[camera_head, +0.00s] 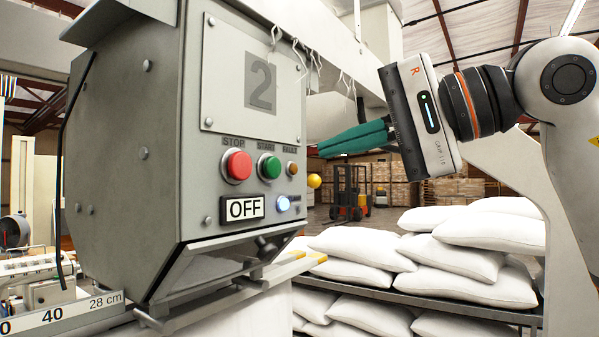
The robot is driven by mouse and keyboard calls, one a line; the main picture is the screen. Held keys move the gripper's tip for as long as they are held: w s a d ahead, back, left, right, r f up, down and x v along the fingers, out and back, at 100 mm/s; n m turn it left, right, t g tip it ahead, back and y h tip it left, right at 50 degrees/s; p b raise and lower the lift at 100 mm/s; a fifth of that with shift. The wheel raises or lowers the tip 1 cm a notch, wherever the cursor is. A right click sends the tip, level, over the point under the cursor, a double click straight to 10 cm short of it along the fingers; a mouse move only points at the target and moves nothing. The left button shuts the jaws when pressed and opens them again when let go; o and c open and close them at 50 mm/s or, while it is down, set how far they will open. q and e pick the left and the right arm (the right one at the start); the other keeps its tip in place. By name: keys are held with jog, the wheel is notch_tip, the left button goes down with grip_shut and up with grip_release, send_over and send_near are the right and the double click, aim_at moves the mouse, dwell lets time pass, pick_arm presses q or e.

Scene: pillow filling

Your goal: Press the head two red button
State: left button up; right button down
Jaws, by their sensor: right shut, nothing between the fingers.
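The grey control box of head two (130,150) fills the left half of the head view, with a plate marked "2" (225,90) on its front. Its red STOP button (238,165) is at the left of a row, beside a green START button (269,167) and a small amber FAULT light (292,168). Below them are an "OFF" label (243,208) and a lit blue-white lamp (283,204). My right gripper (322,149) is shut and empty, its green fingers pointing left toward the box. The tips are right of the buttons and appear apart from them. My left gripper is out of view.
White filled pillows (470,255) are stacked on a dark rack (430,303) at the lower right. Thin hooks (300,55) hang above the box's right edge. A yellow ball-shaped knob (314,181) shows below my fingertips. A forklift (350,195) stands far behind.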

jog(key=v, duration=0.3)
jog(key=shift+s+d+r+b, duration=0.1)
jog(key=shift+r+b, duration=0.05)
jog(key=shift+b, duration=0.15)
jog(key=shift+a, duration=0.2)
